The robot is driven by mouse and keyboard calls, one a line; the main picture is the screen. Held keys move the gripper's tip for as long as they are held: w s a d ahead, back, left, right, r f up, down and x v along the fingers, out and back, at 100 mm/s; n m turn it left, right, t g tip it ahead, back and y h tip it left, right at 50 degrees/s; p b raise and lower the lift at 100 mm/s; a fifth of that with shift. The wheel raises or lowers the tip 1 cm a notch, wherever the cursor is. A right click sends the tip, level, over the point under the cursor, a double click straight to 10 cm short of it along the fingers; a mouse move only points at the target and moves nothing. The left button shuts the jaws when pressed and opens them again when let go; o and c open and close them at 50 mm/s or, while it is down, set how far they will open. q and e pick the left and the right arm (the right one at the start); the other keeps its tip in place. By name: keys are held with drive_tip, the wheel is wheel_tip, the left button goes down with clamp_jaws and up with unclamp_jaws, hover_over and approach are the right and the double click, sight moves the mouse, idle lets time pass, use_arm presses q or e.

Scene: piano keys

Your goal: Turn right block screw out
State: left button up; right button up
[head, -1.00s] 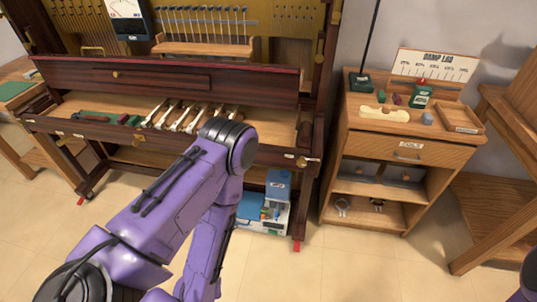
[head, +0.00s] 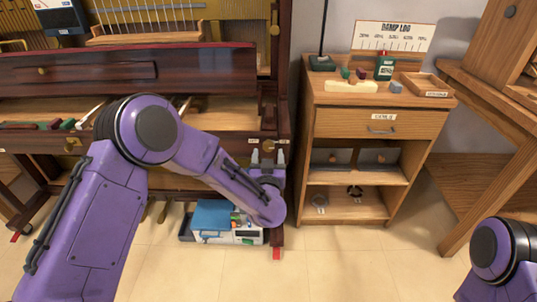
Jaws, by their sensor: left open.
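The right end block (head: 268,116) of the opened piano stands at the right end of the key bed, dark reddish wood. I cannot make out its screw; it is too small or hidden. My left gripper (head: 267,158) is just below the front edge of the key bed at that end, fingers pointing up, open with nothing seen between them. Whether it touches the wood I cannot tell. My left arm crosses in front of the piano and hides part of the keys. Only a purple part of my right arm shows at the lower right; its gripper is out of view.
A blue-topped box (head: 213,218) with small tools stands on the floor below the gripper. A wooden cabinet (head: 378,123) to the right holds small blocks, a green device (head: 385,67) and a shallow tray (head: 423,84). The floor in front is clear.

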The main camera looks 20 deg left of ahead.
sight(269, 145)
use_arm(q)
drive_tip(key=shift+x, duration=1.45)
drive_tip(key=c, duration=1.1)
drive_tip(key=shift+o, duration=0.2)
